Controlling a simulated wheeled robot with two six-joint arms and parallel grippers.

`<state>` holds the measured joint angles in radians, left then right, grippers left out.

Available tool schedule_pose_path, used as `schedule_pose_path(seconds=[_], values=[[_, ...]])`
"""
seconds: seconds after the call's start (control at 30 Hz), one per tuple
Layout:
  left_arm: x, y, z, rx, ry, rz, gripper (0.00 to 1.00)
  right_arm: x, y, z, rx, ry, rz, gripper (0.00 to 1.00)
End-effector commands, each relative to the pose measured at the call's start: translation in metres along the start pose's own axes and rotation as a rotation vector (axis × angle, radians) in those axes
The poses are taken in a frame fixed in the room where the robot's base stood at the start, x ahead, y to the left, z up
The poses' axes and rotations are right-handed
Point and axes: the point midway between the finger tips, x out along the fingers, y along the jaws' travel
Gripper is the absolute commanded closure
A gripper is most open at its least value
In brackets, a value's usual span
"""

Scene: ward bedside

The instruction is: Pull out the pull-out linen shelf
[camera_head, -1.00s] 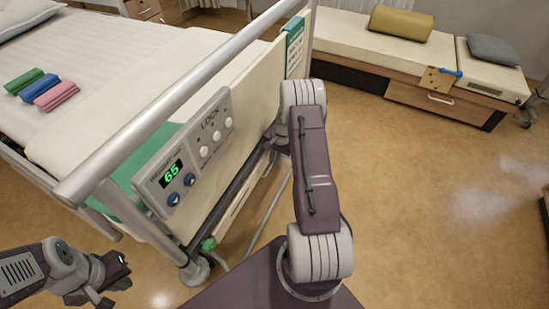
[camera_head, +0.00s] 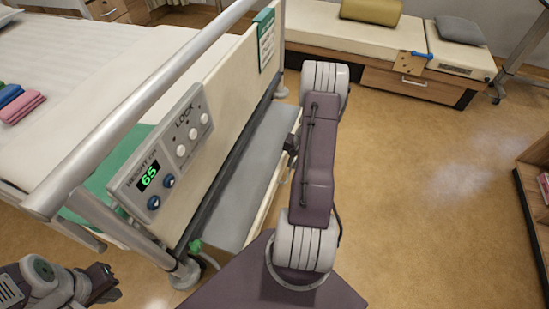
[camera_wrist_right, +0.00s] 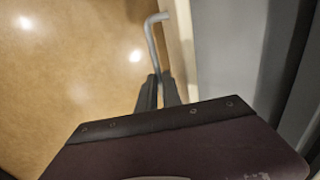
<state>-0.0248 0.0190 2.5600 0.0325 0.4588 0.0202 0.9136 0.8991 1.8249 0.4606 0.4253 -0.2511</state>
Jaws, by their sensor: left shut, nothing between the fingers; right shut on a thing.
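The linen shelf (camera_head: 262,155) stands out from under the bed's end panel as a grey flat surface with a pale front edge. In the right wrist view its grey top (camera_wrist_right: 230,50) lies to the right of a pale front board. A thin grey bar handle (camera_wrist_right: 152,32) runs along that board. My right gripper (camera_wrist_right: 159,88) is shut on the handle; in the head view it is mostly hidden behind my right arm. My left gripper (camera_head: 112,284) is shut and empty at the lower left, apart from the bed.
The bed's end panel (camera_head: 235,85) carries a control box (camera_head: 160,160) and a metal rail (camera_head: 140,105). A bench (camera_head: 350,50) with a drawer stands at the back. A wooden shelf unit (camera_head: 535,200) is at the right. Floor between them is clear.

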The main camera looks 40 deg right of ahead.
Motion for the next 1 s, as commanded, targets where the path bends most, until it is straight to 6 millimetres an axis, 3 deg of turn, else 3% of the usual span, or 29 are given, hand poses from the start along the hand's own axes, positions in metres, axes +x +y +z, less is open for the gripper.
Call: schedule_pose_path(seconds=[0.1, 0.33, 0.8, 0.83, 1.0], values=[[0.004, 0.0, 0.0, 0.0, 0.0, 0.0, 1.0, -0.003, 0.025, 0.001, 0.005, -0.001, 0.001, 1.0], [0.006, 0.0, 0.001, 0.0, 0.0, 0.0, 1.0, -0.009, 0.051, 0.001, 0.002, -0.002, 0.0, 1.0], [0.006, 0.0, 0.001, 0.0, 0.0, 0.0, 1.0, -0.011, 0.057, 0.001, -0.001, -0.002, 0.0, 1.0], [0.006, 0.0, 0.001, 0.0, 0.0, 0.0, 1.0, -0.011, 0.057, 0.001, -0.001, -0.002, 0.0, 0.83], [0.006, 0.0, 0.001, 0.0, 0.0, 0.0, 1.0, -0.011, 0.057, 0.001, -0.001, -0.001, 0.0, 0.82]])
